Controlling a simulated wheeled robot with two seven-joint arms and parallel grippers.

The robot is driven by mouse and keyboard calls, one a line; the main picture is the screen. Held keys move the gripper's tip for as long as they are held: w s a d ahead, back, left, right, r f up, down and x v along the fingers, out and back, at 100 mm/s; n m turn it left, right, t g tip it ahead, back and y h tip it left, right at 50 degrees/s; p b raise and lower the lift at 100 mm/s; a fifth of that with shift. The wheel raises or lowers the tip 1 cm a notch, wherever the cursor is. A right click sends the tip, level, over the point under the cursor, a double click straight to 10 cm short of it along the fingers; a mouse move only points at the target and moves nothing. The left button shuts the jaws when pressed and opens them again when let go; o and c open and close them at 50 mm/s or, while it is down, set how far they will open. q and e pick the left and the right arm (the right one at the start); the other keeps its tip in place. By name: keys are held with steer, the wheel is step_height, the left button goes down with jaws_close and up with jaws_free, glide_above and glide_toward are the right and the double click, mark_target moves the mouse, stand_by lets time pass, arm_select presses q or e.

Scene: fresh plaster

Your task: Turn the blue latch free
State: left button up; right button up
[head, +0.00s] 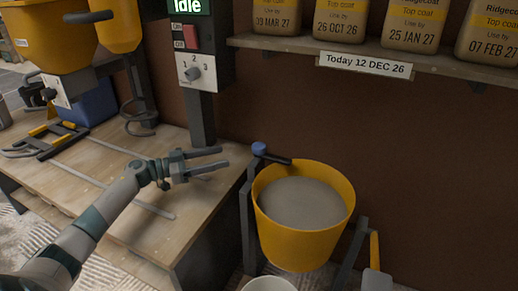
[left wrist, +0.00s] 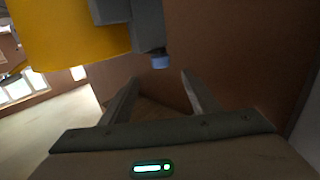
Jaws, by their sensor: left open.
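The blue latch (head: 259,148) is a small knob at the top of a grey post, left of a yellow bucket (head: 292,250) of grey plaster. A dark bar runs from the latch area to the bucket's rim. My left gripper (head: 224,157) is open and empty above the bench's right end, its fingers pointing right towards the latch with a gap between. In the left wrist view, the latch (left wrist: 160,62) shows just beyond the open fingertips (left wrist: 160,78), under a grey post. My right gripper is not in view.
The wooden bench (head: 110,205) holds a blue box (head: 92,103) and black-yellow tools at the back left. A control post (head: 197,72) reads "Idle". A pale bucket (head: 269,285) stands below.

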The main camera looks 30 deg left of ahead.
mark_target(259, 148)
arm_select(q)
steer(key=x, duration=1.3)
steer(key=shift+x, duration=0.9)
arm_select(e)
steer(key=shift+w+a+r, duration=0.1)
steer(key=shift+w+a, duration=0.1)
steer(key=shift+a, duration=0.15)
arm_select(q)
steer(key=shift+c, duration=0.4)
jaws_close()
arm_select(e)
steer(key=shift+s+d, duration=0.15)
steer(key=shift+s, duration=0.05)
